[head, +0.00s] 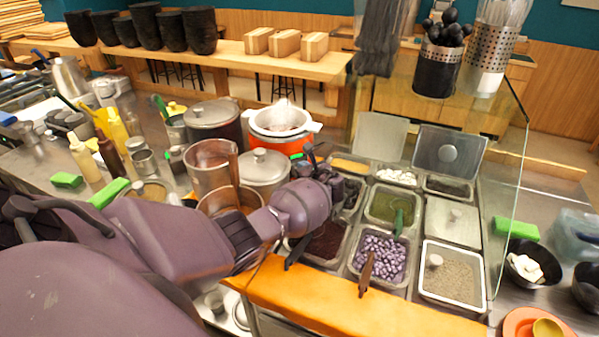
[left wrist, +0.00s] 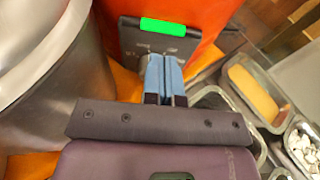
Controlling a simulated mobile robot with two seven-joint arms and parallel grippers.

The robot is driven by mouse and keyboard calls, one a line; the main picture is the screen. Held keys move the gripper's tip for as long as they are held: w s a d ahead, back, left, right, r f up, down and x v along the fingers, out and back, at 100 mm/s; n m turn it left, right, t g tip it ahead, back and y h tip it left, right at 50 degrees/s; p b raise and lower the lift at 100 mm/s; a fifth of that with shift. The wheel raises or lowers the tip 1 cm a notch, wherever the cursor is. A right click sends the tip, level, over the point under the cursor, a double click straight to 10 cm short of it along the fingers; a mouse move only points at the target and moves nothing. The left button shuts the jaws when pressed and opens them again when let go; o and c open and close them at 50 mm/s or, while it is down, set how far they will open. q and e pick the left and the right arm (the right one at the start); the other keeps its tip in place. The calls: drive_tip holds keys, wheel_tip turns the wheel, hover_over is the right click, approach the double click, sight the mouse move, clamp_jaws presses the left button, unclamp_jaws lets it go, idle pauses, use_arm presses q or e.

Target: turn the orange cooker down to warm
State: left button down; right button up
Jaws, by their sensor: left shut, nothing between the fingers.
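The orange cooker (head: 278,146) stands behind the metal pots, with a white rim and a pale lid or bowl on top. In the left wrist view, its orange body (left wrist: 207,14) fills the top. A dark control panel (left wrist: 131,41) on its front carries a lit green display (left wrist: 163,26). My left gripper (head: 313,156) is in front of the cooker. Its blue fingertips (left wrist: 164,62) are shut together, empty, over the panel's lower part. I cannot tell whether they touch it. The fingers hide part of the panel. My right gripper is in neither view.
A lidded steel pot (head: 264,168) stands close left of my gripper. Topping pans (head: 381,258) lie to the right, behind an orange front board (head: 340,303). A glass guard (head: 505,180) rises at the right. Sauce bottles (head: 84,160) stand at the left.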

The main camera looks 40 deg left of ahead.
use_arm(q)
drive_tip(key=shift+s+d, duration=0.35)
drive_tip(key=shift+d, duration=0.4)
drive_tip(key=shift+s+d, duration=0.35)
drive_tip(key=shift+d, duration=0.45)
drive_tip(key=shift+s+d, duration=0.35)
drive_tip(key=shift+d, duration=0.4)
drive_tip(key=shift+s+f, duration=0.1)
